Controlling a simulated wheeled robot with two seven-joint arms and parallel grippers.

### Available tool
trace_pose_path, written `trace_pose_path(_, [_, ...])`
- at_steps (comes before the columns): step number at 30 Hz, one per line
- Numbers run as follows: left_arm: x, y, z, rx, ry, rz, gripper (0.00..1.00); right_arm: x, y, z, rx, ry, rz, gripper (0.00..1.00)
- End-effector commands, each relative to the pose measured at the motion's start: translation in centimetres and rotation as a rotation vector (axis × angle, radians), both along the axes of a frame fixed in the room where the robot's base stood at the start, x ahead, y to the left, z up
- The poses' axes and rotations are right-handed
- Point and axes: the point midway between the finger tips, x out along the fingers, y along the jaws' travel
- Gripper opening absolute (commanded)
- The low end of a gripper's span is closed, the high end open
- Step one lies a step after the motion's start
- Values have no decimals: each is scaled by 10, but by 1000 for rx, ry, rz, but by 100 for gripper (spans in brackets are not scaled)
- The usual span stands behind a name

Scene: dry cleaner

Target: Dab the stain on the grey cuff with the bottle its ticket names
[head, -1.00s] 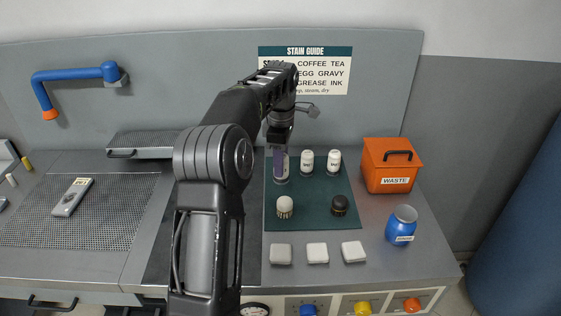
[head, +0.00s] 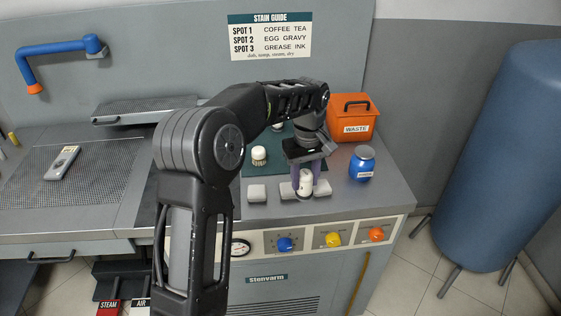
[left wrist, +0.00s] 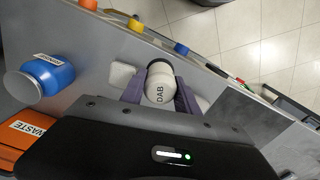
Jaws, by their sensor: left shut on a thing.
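My left gripper (head: 306,186) is shut on a white bottle (head: 305,181) with a dark end. In the left wrist view the bottle (left wrist: 159,91) reads "DAB"; no spot number is readable. It is over or beside the pale pads near the counter's front edge; contact is unclear. A grey piece (head: 62,163), likely the cuff, lies on the perforated board at the left with a small pale ticket (head: 69,149). Ticket writing and stain are too small to make out. The stain guide (head: 270,37) lists spot 1 coffee tea, spot 2 egg gravy, spot 3 grease ink. My right gripper is out of view.
An orange waste box (head: 353,118) and a blue jar (head: 362,164) stand at the right. A white-topped item (head: 259,155) stands on the green mat (head: 252,170); my arm hides much of the mat. A blue swing arm (head: 58,51) hangs over the left board.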

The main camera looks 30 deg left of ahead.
Motion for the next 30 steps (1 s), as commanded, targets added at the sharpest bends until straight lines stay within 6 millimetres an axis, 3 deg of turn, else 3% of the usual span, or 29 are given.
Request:
trace_pose_path(1, [-4, -21, -8, 0, 2, -133, 0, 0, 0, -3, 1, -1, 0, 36])
trace_pose_path(6, [-18, -81, -28, 0, -2, -594, 0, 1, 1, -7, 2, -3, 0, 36])
trace_pose_path(11, [-31, -112, -38, 3, -5, -859, 0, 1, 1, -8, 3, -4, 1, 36])
trace_pose_path(24, [-33, -117, -40, 3, -6, -920, 0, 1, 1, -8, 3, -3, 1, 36])
trace_pose_path(30, [-43, -102, -41, 4, -2, -907, 0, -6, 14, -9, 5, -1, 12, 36])
